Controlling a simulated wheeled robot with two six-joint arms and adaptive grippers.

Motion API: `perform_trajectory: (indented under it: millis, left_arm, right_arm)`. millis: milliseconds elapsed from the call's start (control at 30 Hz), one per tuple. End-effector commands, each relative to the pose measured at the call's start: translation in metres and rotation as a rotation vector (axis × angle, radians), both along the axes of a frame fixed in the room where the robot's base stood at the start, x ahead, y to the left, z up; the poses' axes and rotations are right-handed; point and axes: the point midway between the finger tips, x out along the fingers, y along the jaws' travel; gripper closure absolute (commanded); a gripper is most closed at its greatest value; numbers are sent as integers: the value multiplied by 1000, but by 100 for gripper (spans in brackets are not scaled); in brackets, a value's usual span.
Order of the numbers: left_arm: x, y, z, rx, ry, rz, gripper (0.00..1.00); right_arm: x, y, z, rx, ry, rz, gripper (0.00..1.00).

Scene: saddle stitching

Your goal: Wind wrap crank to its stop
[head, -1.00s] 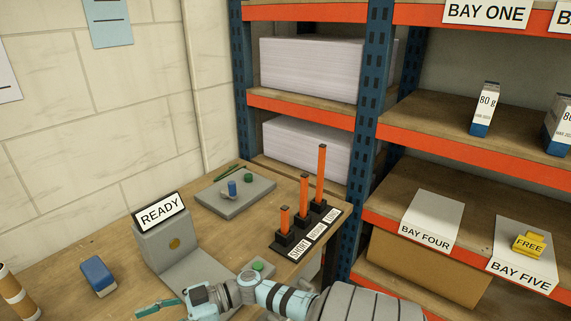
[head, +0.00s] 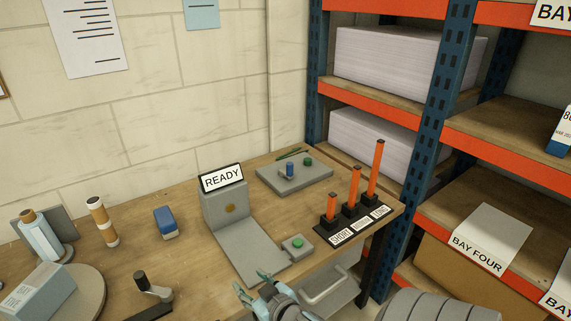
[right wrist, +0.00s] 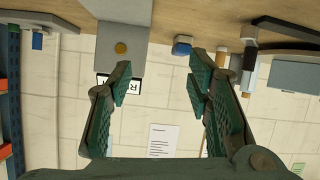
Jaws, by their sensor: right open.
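What looks like the wrap crank (head: 152,290), a dark arm with an upright grey-and-dark knob, sits on the bench at the lower left of the head view. A dark bar with a grey upright (right wrist: 285,28), probably the same crank, shows upside down at the top right of the right wrist view. My right gripper (head: 252,281) is open and empty, at the bench's front by the grey READY stand, well to the right of the crank. Its two parted fingers (right wrist: 160,82) show in the wrist view with nothing between them. My left gripper is not in view.
The READY stand (head: 228,211) and a green button box (head: 298,245) are near my right gripper. A blue block (head: 166,222), a striped cylinder (head: 103,222) and a round turntable (head: 93,298) stand left. Orange posts (head: 350,205) stand right. Bare bench lies between stand and crank.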

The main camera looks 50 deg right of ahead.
Motion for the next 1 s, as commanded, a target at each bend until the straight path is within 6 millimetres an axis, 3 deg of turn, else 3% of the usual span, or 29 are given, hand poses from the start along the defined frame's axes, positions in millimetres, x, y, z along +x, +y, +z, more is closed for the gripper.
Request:
perform_trajectory:
  millis: [400, 500, 700, 1000]
  left_arm:
    - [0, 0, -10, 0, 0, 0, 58]
    - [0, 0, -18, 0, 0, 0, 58]
    - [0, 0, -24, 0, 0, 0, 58]
    - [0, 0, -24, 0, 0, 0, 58]
  right_arm:
    - [-99, 30, -70, 30, 490, -9, 54]
    - [-116, 37, -93, 37, 573, 11, 54]
    - [-139, 47, -114, 48, 679, 44, 54]
    - [-144, 49, -117, 51, 700, 51, 54]
